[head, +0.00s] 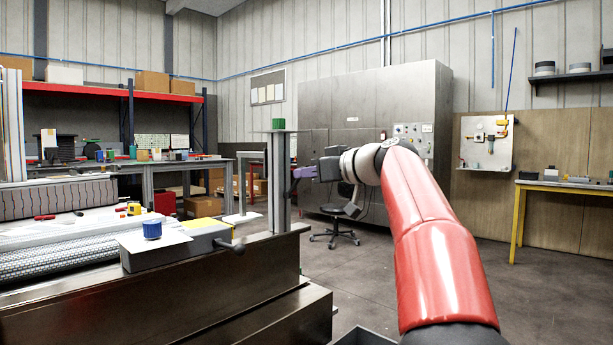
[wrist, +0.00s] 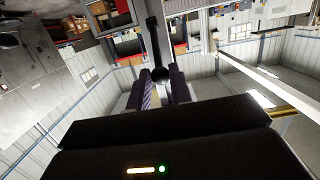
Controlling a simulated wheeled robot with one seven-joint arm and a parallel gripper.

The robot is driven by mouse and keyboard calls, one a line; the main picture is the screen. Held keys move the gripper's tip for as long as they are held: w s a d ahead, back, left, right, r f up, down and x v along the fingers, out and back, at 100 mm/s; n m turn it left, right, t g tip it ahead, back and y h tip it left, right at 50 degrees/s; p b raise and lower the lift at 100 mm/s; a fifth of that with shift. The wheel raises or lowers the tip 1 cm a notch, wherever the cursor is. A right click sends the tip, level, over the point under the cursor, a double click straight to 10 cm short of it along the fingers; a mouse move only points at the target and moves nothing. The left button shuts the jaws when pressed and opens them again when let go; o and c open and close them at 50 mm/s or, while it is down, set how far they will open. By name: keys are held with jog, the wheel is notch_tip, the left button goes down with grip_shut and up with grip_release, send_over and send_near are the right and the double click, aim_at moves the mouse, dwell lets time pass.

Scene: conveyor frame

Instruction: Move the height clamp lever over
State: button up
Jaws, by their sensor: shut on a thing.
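The height clamp lever (wrist: 155,35) shows in the wrist view as a dark bar with a round black knob (wrist: 160,76) at its end. My gripper (wrist: 160,84) has its two purple fingers on either side of the knob, shut on it. In the head view my gripper (head: 297,173) is at the right side of an upright grey post (head: 279,185) with a green cap. The lever is too small and covered there to make out clearly.
The post stands on the dark conveyor frame (head: 215,290). An office chair (head: 335,230) is behind my arm.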

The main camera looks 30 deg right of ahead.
jog(key=shift+f, duration=0.15)
jog(key=shift+s+d+f+b, duration=0.25)
jog(key=shift+s+f+b, duration=0.5)
jog(key=shift+b, duration=0.5)
jog(key=shift+s+d+f+b, duration=0.1)
jog(key=shift+s+f+b, duration=0.15)
jog(key=shift+f+b, duration=0.35)
jog(key=shift+s+d+f+b, duration=0.1)
jog(key=shift+s+f+b, duration=0.1)
jog(key=shift+f+b, duration=0.35)
jog(key=shift+r, duration=0.2)
